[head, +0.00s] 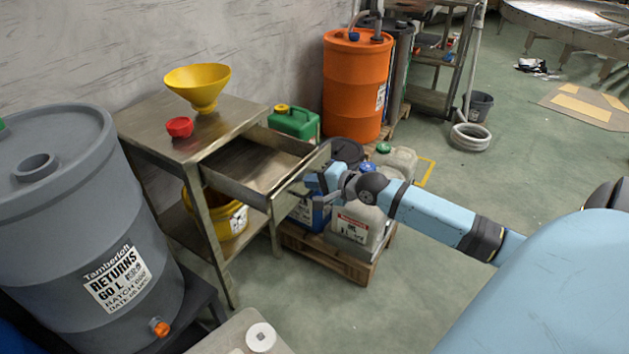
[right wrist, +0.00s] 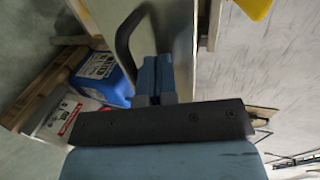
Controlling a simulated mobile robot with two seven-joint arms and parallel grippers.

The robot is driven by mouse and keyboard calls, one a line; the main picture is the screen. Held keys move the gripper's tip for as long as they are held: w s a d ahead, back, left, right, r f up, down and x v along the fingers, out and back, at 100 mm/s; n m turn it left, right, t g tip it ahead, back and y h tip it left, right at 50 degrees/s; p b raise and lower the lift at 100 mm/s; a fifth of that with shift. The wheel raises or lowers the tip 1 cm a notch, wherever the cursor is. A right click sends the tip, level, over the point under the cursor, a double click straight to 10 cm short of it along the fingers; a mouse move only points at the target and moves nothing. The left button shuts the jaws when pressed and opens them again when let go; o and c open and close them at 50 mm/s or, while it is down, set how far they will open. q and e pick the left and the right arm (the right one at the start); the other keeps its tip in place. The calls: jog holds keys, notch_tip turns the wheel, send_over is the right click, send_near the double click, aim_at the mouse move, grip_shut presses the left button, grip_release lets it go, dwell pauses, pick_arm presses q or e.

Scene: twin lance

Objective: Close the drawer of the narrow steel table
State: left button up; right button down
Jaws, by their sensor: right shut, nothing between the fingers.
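The narrow steel table (head: 150,127) stands against the wall in the head view. Its drawer (head: 250,165) is pulled out to the right and looks empty. The drawer front (head: 302,180) faces my right arm. My right gripper (head: 312,183) is shut and empty, with its fingertips at the drawer front; whether they touch it I cannot tell. In the right wrist view the shut fingers (right wrist: 155,75) point at the steel front (right wrist: 182,45), beside a dark curved handle (right wrist: 128,35). My left gripper is not in view.
A yellow funnel (head: 198,86) and a red cap (head: 179,127) sit on the tabletop. A yellow bucket (head: 225,218) is on the lower shelf. A pallet (head: 325,258) with several canisters stands below and beside the drawer. A grey barrel (head: 60,200) is at left.

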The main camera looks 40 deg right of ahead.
aim_at(304, 173)
jog(key=shift+w, duration=0.1)
